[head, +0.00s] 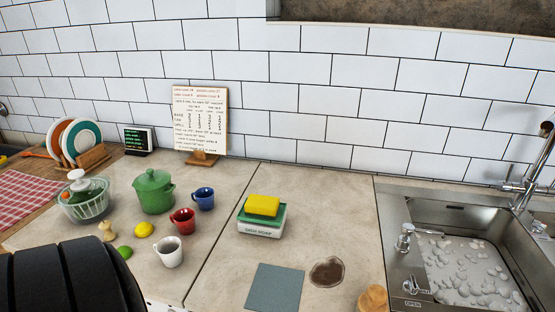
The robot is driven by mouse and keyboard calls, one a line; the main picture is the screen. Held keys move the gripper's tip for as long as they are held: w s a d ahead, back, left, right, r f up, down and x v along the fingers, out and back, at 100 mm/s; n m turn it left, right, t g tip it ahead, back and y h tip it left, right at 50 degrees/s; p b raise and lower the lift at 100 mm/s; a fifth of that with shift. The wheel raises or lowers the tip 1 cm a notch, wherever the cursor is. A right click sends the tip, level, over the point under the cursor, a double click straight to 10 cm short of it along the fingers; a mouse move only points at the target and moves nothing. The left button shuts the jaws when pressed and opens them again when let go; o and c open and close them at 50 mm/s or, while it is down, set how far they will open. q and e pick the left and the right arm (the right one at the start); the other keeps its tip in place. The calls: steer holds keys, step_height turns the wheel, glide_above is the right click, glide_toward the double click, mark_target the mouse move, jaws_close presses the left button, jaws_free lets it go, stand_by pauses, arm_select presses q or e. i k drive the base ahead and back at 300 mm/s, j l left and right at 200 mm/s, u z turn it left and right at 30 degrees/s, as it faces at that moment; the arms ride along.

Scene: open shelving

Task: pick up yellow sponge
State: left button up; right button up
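The yellow sponge (263,205) lies flat on a small holder (259,230) with a green top and a white front with dark lettering. The holder stands on the stone counter near the middle of the head view. The sponge's top and front side are in plain sight, and nothing covers it. Neither gripper shows. A black rounded part at the lower left looks like my own arm and hides the counter's front corner there.
A grey-blue cloth (274,287) and a brown spill (327,272) lie in front of the holder. A sink (400,215) with foamy water is at right. Red (183,221), blue (203,199) and white (169,252) mugs and a green pot (154,192) stand at left.

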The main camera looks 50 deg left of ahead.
mark_target(256, 206)
steer(key=u, duration=1.65)
steer(key=i+j+u, duration=0.1)
steer(key=j, duration=0.2)
